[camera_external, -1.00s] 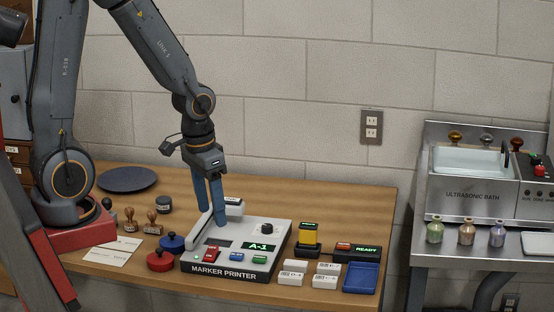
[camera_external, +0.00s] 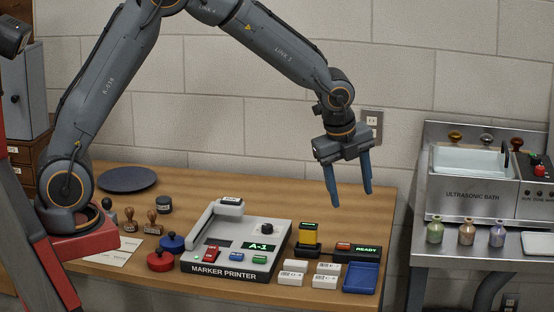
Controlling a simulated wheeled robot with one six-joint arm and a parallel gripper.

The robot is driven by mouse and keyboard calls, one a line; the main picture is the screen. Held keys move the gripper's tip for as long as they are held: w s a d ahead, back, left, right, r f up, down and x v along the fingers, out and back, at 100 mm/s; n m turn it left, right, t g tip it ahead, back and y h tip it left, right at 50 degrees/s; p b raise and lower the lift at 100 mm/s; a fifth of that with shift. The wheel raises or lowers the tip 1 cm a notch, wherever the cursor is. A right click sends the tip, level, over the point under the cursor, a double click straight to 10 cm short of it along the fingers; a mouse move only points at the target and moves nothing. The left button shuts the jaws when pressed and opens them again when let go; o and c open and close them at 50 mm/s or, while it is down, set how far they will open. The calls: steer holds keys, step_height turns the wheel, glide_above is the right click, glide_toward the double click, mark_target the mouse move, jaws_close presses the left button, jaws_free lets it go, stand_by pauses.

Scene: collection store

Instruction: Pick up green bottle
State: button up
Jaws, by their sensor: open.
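The green bottle (camera_external: 435,232) stands upright on the front ledge of the steel bench at the right. It is the leftmost of three small bottles, beside a pinkish-brown one (camera_external: 466,232) and a bluish-purple one (camera_external: 497,234). My gripper (camera_external: 352,200) is open and empty, with its blue fingers pointing down. It hangs above the right part of the wooden table, to the left of the green bottle and higher in the picture.
An ultrasonic bath (camera_external: 472,193) stands behind the bottles. A gap separates the steel bench from the wooden table (camera_external: 290,196). The marker printer (camera_external: 232,270), white label blocks (camera_external: 292,278), a blue tray (camera_external: 361,278) and a READY box (camera_external: 357,253) occupy the table's front.

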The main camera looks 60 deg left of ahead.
mark_target(436, 217)
steer(key=w+d+m+t+b, duration=0.1)
steer(key=w+d+m, duration=1.15)
steer(key=d, duration=0.25)
steer(key=shift+m, duration=0.55)
steer(key=shift+p+x, duration=1.45)
steer(key=shift+x, duration=2.45)
steer(key=shift+a, duration=0.15)
steer(key=c, duration=1.2)
steer(key=shift+r+t, duration=0.15)
steer(key=shift+t, duration=0.15)
